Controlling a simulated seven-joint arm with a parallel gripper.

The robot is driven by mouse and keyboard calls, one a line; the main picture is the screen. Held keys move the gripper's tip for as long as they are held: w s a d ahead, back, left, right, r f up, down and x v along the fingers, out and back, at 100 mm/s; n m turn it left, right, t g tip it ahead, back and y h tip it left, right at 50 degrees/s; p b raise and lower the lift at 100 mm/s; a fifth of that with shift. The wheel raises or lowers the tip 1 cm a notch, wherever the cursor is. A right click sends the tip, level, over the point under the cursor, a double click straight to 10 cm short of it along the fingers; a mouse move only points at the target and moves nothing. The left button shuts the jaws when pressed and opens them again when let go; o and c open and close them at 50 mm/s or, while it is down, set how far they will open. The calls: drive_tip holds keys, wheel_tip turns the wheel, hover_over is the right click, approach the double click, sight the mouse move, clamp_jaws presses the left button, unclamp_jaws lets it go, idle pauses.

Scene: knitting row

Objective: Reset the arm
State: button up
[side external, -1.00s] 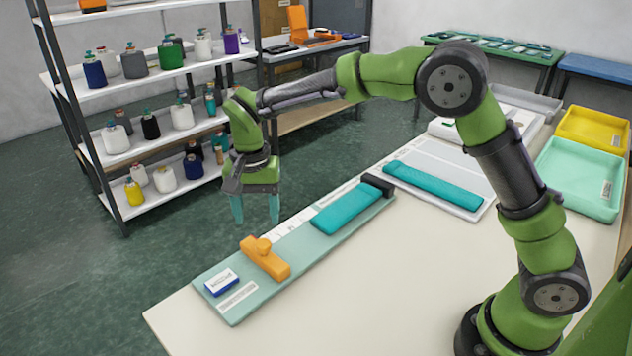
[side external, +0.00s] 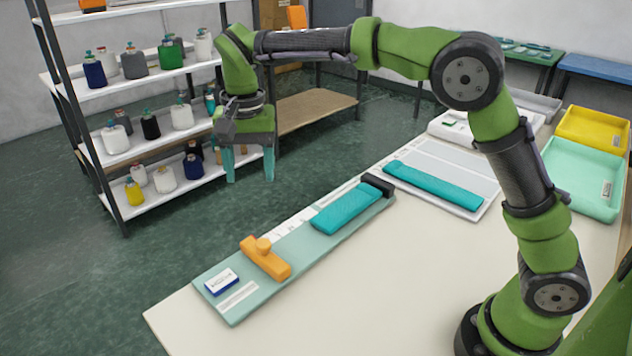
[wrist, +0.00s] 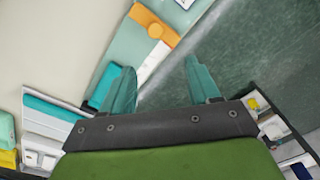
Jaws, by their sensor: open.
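My gripper (side external: 250,164) hangs in the air with its teal fingers pointing down, in the side view beyond the far edge of the table. It is open, and nothing shows between the fingers. In the wrist view the fingers (wrist: 158,82) are spread apart, with the floor and the board's edge beyond them. My green and black arm reaches over the table from the right. No object touches the gripper.
A pale green board (side external: 298,242) on the table holds an orange handled piece (side external: 266,262), a teal block (side external: 346,208) and a blue-white box (side external: 221,281). A teal strip (side external: 433,186) lies behind. A yarn shelf (side external: 160,195) stands at left. Trays (side external: 578,188) sit at right.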

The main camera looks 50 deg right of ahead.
drive_tip(key=s+d+n+t+y, duration=0.1)
drive_tip(key=s+d+n+t, duration=0.1)
drive_tip(key=s+d, duration=0.4)
drive_tip(key=s+d+r+n+t+y, duration=0.1)
drive_tip(key=s+d+t, duration=0.4)
drive_tip(key=s, duration=1.2)
drive_tip(key=shift+s+d+r+n, duration=0.15)
drive_tip(key=shift+d+n, duration=0.3)
drive_tip(key=shift+n, duration=0.25)
